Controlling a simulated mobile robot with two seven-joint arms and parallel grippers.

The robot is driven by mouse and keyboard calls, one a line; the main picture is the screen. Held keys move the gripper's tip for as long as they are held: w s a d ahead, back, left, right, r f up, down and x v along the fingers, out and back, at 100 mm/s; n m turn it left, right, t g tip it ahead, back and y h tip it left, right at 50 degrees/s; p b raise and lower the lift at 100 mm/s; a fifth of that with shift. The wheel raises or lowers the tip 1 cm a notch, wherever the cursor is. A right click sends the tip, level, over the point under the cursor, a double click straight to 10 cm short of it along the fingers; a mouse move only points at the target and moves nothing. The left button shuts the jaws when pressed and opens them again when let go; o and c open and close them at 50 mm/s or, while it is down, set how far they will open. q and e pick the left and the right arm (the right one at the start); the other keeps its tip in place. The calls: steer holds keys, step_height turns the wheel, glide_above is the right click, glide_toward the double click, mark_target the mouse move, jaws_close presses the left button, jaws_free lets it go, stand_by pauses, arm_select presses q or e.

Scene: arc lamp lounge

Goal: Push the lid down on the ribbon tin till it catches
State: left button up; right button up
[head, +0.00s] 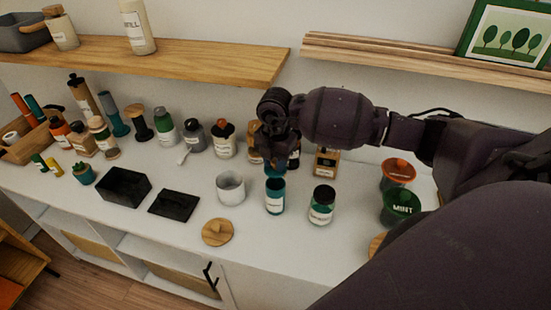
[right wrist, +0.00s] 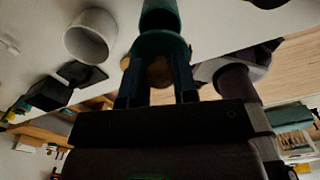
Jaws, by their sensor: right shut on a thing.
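A teal tin (head: 275,200) with a white label stands upright on the white cabinet top; its label is too small to read. My right gripper (head: 275,162) points down right above it and is shut on a teal lid (head: 275,172). The lid appears just above the tin's dark open top; I cannot tell whether they touch. In the right wrist view the lid (right wrist: 161,45) is between the two fingers, with the tin (right wrist: 160,16) beyond it. My left gripper is not in view.
A white cup (head: 231,187) and a dark-lidded jar (head: 321,207) flank the tin. A round wooden lid (head: 218,232) lies in front. A black box (head: 123,187) and black slab (head: 174,205) lie left. Several bottles stand behind. A wooden shelf (head: 200,60) hangs above.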

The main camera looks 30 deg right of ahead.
steer(key=shift+f+b, duration=1.3)
steer(key=shift+f, duration=0.95)
steer(key=shift+f, duration=0.15)
stand_by(0.5)
stand_by(0.8)
steer(key=o, duration=1.4)
steer(key=shift+o, duration=0.3)
steer(key=shift+p, duration=0.3)
